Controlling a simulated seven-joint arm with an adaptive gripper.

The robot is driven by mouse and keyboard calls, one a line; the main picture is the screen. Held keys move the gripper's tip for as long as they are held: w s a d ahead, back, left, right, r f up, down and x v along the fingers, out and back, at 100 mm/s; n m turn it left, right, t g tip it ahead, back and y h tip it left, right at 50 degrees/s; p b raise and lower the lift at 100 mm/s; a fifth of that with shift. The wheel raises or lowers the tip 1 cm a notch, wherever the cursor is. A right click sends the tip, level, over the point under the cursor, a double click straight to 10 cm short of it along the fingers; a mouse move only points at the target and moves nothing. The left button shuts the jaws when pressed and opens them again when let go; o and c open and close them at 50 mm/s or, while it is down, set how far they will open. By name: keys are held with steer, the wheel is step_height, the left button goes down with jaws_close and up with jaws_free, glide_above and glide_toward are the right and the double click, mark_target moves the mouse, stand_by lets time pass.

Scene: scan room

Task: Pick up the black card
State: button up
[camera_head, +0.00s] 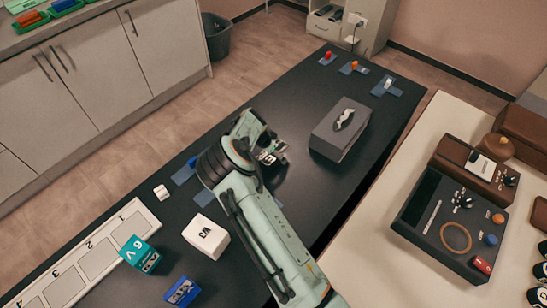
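My gripper (270,153) is over the middle of the black table (285,108), to the left of a grey tissue box. It is small in the view and partly covered by my arm, so I cannot tell whether its fingers are open or shut. I cannot make out a black card; one lying on the black tabletop or behind my arm would be hard to see.
The grey tissue box (340,129) stands right of my gripper. A white W3 block (206,236), teal block (140,254), blue block (182,291) and numbered strip (83,261) lie lower left. A dark tray (449,222) sits on the pale table (371,236).

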steer(key=shift+w+d+f, duration=0.1)
steer(key=shift+f, duration=0.2)
steer(key=shift+c, duration=0.3)
steer(key=c, duration=1)
steer(key=shift+c, duration=0.3)
